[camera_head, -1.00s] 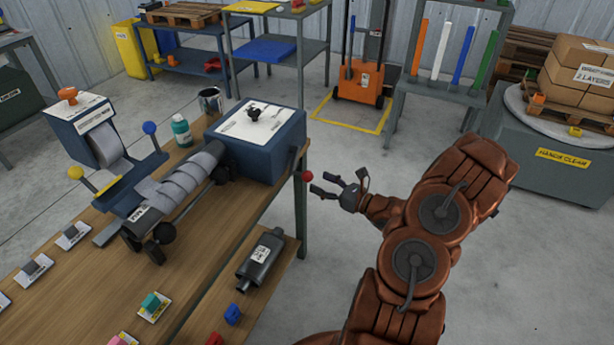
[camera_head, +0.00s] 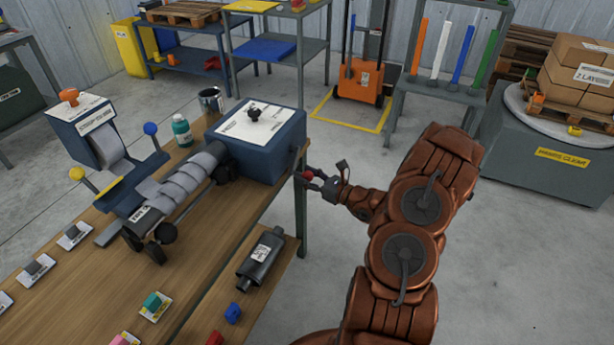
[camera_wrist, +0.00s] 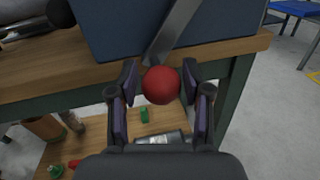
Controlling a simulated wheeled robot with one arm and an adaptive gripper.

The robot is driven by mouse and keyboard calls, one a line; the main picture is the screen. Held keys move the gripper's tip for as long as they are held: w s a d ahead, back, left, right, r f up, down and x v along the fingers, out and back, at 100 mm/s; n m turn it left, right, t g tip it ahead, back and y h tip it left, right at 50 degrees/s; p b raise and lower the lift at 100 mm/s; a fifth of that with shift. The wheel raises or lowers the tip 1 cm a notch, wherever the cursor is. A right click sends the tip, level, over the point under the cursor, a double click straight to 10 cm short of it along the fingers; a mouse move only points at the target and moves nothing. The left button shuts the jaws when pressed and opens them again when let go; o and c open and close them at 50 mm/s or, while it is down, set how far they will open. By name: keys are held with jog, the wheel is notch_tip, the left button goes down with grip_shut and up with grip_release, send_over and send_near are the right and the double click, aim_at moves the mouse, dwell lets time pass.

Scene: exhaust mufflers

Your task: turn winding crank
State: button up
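The winding crank is a grey metal arm (camera_wrist: 172,32) with a red ball knob (camera_wrist: 161,85), on the right side of the blue winding box (camera_head: 270,150). The red knob also shows in the head view (camera_head: 309,174), partly covered by my fingers. My gripper (camera_wrist: 160,82) is open, with one finger on each side of the knob. A narrow gap shows between the knob and each finger in the wrist view. The box carries a white labelled top with a black knob (camera_head: 254,113). A grey wrapped roll (camera_head: 185,180) extends from the box over the bench.
The wooden bench (camera_head: 200,235) has its edge close to my gripper, with a green leg (camera_wrist: 238,95) below. A lower shelf (camera_head: 222,297) holds a muffler (camera_head: 261,256) and small coloured blocks. A green bottle (camera_head: 182,130) stands behind the roll.

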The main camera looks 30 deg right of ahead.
grip_shut()
